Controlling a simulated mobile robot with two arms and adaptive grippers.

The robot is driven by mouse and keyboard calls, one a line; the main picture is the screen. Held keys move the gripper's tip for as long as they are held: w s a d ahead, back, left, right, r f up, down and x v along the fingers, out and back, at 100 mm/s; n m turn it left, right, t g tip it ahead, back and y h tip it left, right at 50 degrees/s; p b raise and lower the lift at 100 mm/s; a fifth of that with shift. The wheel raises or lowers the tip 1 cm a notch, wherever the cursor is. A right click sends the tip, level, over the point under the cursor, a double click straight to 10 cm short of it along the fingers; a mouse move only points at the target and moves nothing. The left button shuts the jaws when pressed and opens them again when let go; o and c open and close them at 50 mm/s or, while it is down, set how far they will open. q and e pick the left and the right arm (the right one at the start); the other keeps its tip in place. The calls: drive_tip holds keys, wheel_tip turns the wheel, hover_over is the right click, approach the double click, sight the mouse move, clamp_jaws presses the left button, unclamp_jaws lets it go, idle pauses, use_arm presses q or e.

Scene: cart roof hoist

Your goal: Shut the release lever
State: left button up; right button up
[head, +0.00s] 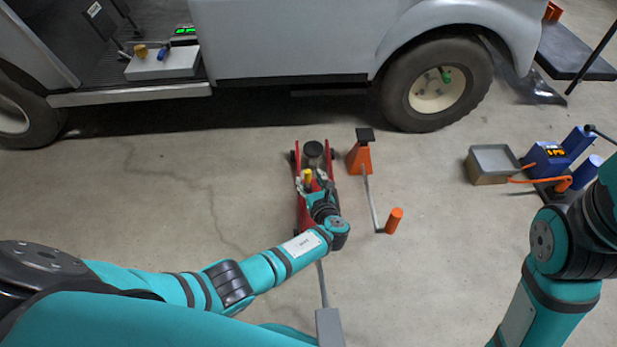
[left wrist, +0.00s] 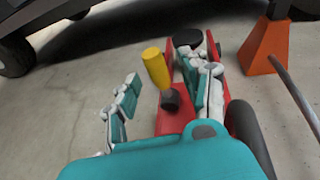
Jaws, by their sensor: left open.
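The release lever with a yellow grip (head: 308,175) is on the red floor jack (head: 299,212), which stands on the concrete beside the cart. In the left wrist view the yellow grip (left wrist: 155,67) leans up and left from a dark round pivot on the red jack body (left wrist: 172,121). My left gripper (head: 314,188) is over the jack. In the left wrist view its open fingers (left wrist: 162,80) stand on either side of the yellow grip, and I see no clear contact. My right arm shows at the right edge, but its gripper is out of view.
The cart's wheel (head: 437,85) is behind. A grey bin (head: 493,160) and blue device (head: 546,157) stand right. Floor left is clear.

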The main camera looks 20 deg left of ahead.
use_arm(q)
drive_tip(key=v, duration=0.5)
idle(0.4)
